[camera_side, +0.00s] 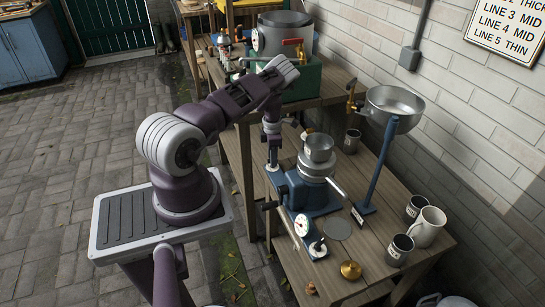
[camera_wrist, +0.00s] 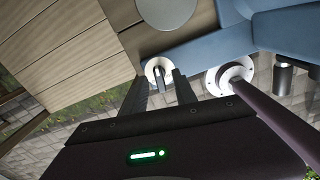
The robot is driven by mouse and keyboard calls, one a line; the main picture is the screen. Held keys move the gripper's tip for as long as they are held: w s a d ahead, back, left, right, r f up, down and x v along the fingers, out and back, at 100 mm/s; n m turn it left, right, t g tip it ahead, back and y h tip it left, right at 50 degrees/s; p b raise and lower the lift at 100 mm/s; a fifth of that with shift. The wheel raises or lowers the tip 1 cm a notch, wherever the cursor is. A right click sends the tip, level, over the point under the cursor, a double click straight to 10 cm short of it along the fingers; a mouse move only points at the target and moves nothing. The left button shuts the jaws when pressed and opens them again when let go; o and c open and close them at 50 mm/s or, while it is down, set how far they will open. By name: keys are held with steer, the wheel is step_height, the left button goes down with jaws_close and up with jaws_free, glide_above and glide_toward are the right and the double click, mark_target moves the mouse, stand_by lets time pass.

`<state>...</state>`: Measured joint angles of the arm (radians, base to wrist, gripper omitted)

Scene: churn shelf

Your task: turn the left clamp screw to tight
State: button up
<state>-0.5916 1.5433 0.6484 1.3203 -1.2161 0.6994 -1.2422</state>
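The left clamp screw (camera_wrist: 160,71) shows in the wrist view as a white round disc with a grey bar, near the edge of the wooden bench and beside the blue base (camera_wrist: 205,47). My gripper (camera_wrist: 160,88) has its two dark fingers on either side of the bar, with a gap showing; I see no clear contact. In the side view my gripper (camera_side: 272,143) points down over the far-left corner of the blue machine base (camera_side: 308,193), where the screw's white disc (camera_side: 272,167) is partly hidden. The other clamp (camera_side: 318,248) stands at the near end, clear of me.
A metal bowl (camera_side: 319,147) tops the machine, with a blue post (camera_side: 376,170) beside it. Grey mugs (camera_side: 399,249) and a white jug (camera_side: 428,225) stand right. A dark rod with a white flange (camera_wrist: 230,78) is close right of my fingers in the wrist view.

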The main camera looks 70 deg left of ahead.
jaws_close()
steer(key=shift+m, duration=0.3)
steer(key=m, duration=0.4)
steer(key=shift+r, duration=0.1)
steer(key=m, duration=0.3)
steer(key=shift+m, duration=0.3)
steer(key=m, duration=0.3)
steer(key=shift+m, duration=2.3)
